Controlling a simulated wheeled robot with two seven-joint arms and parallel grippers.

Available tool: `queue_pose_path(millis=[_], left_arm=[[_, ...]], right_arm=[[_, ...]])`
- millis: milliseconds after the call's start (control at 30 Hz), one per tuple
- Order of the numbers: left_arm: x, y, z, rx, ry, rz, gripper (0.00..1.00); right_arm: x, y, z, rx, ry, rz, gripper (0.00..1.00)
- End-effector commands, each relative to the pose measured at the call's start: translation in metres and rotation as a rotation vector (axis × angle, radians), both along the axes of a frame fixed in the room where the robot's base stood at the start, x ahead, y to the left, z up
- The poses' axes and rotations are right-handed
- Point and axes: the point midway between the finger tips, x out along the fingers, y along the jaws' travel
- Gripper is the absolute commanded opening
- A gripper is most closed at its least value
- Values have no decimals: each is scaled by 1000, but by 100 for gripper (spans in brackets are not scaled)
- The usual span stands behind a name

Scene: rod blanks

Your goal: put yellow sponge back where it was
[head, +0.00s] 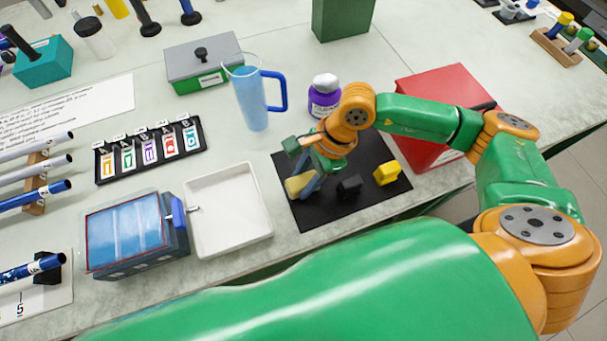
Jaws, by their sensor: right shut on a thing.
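The pale yellow sponge (296,187) is at the left part of the black mat (322,216). My right gripper (308,181) reaches down over the mat and is shut on the sponge, partly hiding it. I cannot tell whether the sponge touches the mat. My left gripper is not in view.
A black block (349,187) and a bright yellow block (387,173) sit on the mat to the right. A white tray (228,252) lies left of it, a red box (432,88) right. A purple-labelled bottle (324,98) and blue pitcher (252,103) stand behind.

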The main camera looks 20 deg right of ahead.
Motion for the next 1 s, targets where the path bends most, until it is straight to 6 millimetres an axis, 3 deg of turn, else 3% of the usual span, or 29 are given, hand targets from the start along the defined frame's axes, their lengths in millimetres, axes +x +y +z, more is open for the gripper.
queue_pose_path(millis=[233,267,333,367,733,1000], left_arm=[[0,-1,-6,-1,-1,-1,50],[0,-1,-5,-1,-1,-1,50],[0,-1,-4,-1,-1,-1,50],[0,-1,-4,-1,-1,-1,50],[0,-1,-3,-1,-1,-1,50],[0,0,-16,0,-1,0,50]], right_arm=[[0,0,-5,1,0,0,0],[0,0,-3,1,0,0,52],[0,0,-2,1,0,0,71],[0,1,-2,1,0,0,74],[2,-3,8,0,-5,-2,74],[3,-32,76,0,-7,-3,74]])
